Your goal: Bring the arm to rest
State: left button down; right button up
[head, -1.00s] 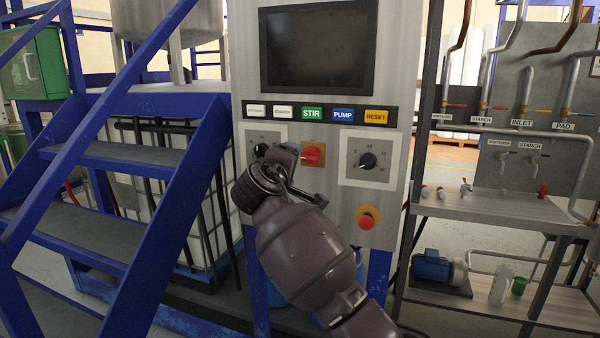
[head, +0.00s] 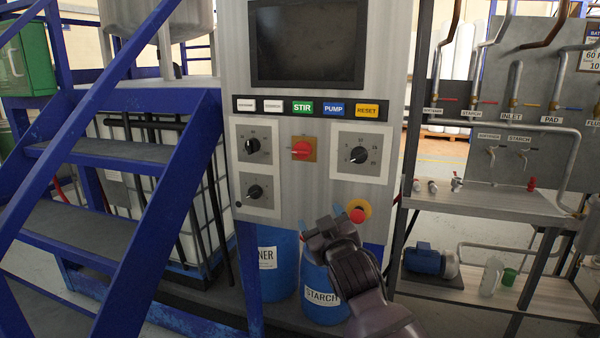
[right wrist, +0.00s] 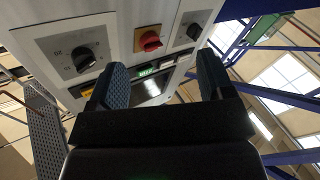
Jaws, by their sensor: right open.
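My right gripper (head: 338,212) is low in front of the control panel (head: 290,205), by the red emergency button (head: 357,212) with its yellow collar. In the right wrist view its two blue-padded fingers (right wrist: 162,85) stand wide apart with nothing between them. Beyond the fingers that view shows the panel face with a black knob (right wrist: 83,59) and the red switch (right wrist: 150,40). In the head view I cannot tell whether the gripper touches the panel. My left gripper is not in view.
Blue metal stairs (head: 120,160) stand at the left. Blue drums, one labelled STARCH (head: 320,290), stand beneath the panel. A shelf rack (head: 490,205) with pipes, valves and a blue pump (head: 425,260) stands at the right. Open floor shows beyond the rack.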

jog(key=s+d+f+m+g+h, duration=0.1)
jog(key=s+d+f+m, duration=0.1)
jog(key=s+d+f, duration=0.4)
jog(key=s+d+f+m+g+h, duration=0.1)
jog(key=s+d+f, duration=0.6)
jog(key=s+f, duration=0.3)
jog(key=s+d+f+m+g+h, duration=0.2)
jog(key=s+d+f, duration=0.4)
jog(key=f, duration=0.6)
jog(key=shift+s+d+f+m, duration=0.25)
jog(key=shift+s+d+m, duration=0.05)
jog(key=shift+s, duration=0.6)
jog(key=s+d+f+g, duration=0.1)
jog(key=s+f, duration=0.1)
jog(key=s, duration=0.2)
jog(key=s+d+f+g, duration=0.1)
jog(key=s+f, duration=0.2)
jog(key=s, duration=0.1)
jog(key=s+d+f+h, duration=0.1)
jog(key=s+f, duration=0.2)
jog(key=s, duration=0.1)
jog(key=shift+d+m+g, duration=0.2)
jog(key=shift+m+g, duration=0.1)
jog(key=shift+g, duration=0.1)
